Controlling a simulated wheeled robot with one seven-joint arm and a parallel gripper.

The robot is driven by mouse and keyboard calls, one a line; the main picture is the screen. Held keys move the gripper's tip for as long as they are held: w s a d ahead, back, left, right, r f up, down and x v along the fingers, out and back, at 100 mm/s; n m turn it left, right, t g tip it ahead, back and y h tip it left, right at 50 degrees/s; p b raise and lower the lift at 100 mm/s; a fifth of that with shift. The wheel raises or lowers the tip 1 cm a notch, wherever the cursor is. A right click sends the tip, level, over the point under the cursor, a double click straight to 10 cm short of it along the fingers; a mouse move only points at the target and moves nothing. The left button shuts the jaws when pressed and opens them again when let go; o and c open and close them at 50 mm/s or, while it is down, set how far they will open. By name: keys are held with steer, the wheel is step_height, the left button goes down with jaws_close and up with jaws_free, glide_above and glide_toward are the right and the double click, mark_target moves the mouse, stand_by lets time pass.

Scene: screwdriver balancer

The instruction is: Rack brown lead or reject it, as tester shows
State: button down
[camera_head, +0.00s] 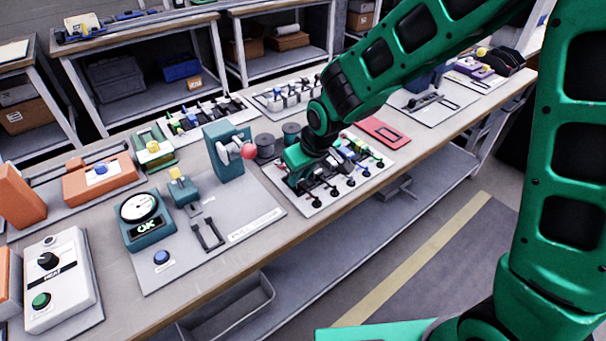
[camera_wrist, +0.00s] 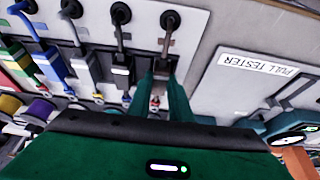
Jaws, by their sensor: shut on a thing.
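My gripper (camera_wrist: 166,78) is shut on the lead's lower end, between two green fingers. In the head view my gripper (camera_head: 298,178) is low over the left end of the rack board (camera_head: 318,208), and hides the held end. The pull tester's teal dial unit (camera_head: 143,212) shows OK on its display. Whether the lead is fully seated cannot be told.
Other leads, among them a blue one (camera_wrist: 52,65) and a grey one (camera_wrist: 80,70), hang beside the held lead. A red flat tray (camera_head: 383,130) lies behind the rack. The tester's lever with a red ball (camera_head: 249,151) stands left of my gripper.

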steer(key=c, duration=1.5)
jaws_free()
steer(key=shift+c, duration=0.2)
steer(key=v, duration=1)
steer(key=shift+r, duration=0.3)
steer(key=shift+d, duration=0.25)
steer(key=s+d+r+m+g+h, duration=0.1)
steer(key=s+d+m, duration=0.2)
steer(key=d, duration=0.9)
steer(key=s+d+r+m+h, duration=0.1)
steer(key=s+d+m+h, duration=0.15)
steer(key=d, duration=0.95)
steer(key=s+d+m+g, duration=0.1)
steer(key=s+d+m, duration=0.2)
steer(key=s, duration=0.6)
steer(key=s+d+m+g+y, duration=0.1)
steer(key=s+d+m, duration=0.3)
steer(key=s+d, duration=0.4)
steer(key=shift+s+d+r+g, duration=0.2)
steer(key=shift+s+d+g, duration=0.15)
steer(key=shift+s, duration=0.4)
